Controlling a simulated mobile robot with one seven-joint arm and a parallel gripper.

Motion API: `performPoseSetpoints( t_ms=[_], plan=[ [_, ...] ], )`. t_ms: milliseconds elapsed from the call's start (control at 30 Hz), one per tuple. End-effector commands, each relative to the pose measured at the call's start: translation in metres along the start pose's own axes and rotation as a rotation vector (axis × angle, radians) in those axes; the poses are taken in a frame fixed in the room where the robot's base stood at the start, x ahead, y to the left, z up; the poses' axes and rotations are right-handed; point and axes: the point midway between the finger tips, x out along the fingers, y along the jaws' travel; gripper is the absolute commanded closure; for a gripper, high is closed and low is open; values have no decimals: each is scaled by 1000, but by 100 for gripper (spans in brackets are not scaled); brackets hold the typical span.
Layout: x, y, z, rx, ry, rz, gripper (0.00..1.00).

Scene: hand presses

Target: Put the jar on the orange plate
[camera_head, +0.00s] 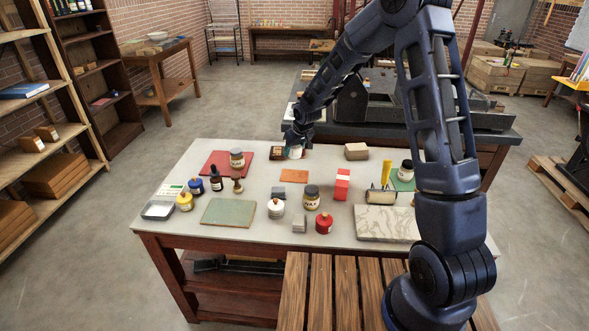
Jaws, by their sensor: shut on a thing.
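My gripper (297,143) is at the back edge of the table, pointing down and shut on a small, pale jar (296,154). The jar's upper part is hidden by the gripper, and I cannot tell whether it touches the tabletop. The orange plate (294,176) is a flat, bare rectangle on the table. It lies in front of my gripper, nearer the camera, with a short gap between it and the jar.
A dark brown box (277,154) stands just left of the jar. A tan block (356,151) is to the right. A red mat (213,164) with jars lies left.

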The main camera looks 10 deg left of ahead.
Motion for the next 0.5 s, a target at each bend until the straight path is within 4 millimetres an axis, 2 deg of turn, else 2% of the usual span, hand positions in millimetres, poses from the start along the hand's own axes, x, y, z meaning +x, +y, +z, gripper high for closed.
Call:
performPoseSetpoints(
  t_ms=[100,200,500],
  plan=[
    [24,0,10,0,-3,-1,74],
    [38,0,16,0,-2,0,74],
    [56,0,23,1,0,0,74]
  ],
)
